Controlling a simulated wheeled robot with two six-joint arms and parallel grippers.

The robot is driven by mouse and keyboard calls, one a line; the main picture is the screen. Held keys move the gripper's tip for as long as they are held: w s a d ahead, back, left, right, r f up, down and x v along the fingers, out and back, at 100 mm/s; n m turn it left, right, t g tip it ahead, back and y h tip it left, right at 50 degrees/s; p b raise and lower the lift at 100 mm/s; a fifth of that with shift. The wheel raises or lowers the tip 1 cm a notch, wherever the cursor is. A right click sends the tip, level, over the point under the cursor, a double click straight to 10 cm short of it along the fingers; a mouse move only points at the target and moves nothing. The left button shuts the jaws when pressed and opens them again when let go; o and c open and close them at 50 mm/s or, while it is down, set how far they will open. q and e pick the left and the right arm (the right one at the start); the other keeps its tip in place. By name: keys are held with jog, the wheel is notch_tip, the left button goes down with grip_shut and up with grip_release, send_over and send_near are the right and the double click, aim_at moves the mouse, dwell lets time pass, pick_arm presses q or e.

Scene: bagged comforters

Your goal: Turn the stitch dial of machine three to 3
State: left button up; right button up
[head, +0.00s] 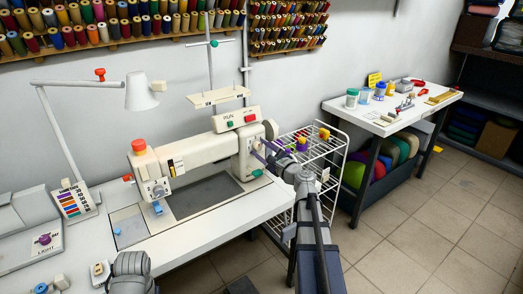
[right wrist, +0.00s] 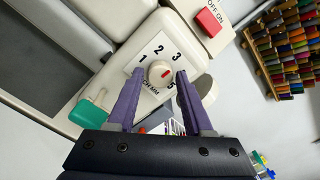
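The stitch dial (right wrist: 158,73) is a round pale knob with a short red mark, on a white plate numbered around it. The mark slants to the upper right, roughly toward the side of the 3; a finger covers part of the scale near the 5. My right gripper (right wrist: 161,71) is open, with one purple finger on each side of the dial; I cannot tell whether they touch it. In the head view, my right gripper (head: 265,151) is at the right end of the cream sewing machine (head: 200,150). My left gripper's fingers are not visible. No machine number is readable.
A red OFF/ON button (right wrist: 208,21) is above the dial, and a teal part (right wrist: 89,115) is at its lower left. A white wire rack (head: 325,150) stands right of the machine.

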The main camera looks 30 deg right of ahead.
jog(key=shift+o, duration=1.1)
jog(key=s, duration=0.7)
jog(key=shift+s+d, duration=0.3)
jog(key=shift+s, duration=0.1)
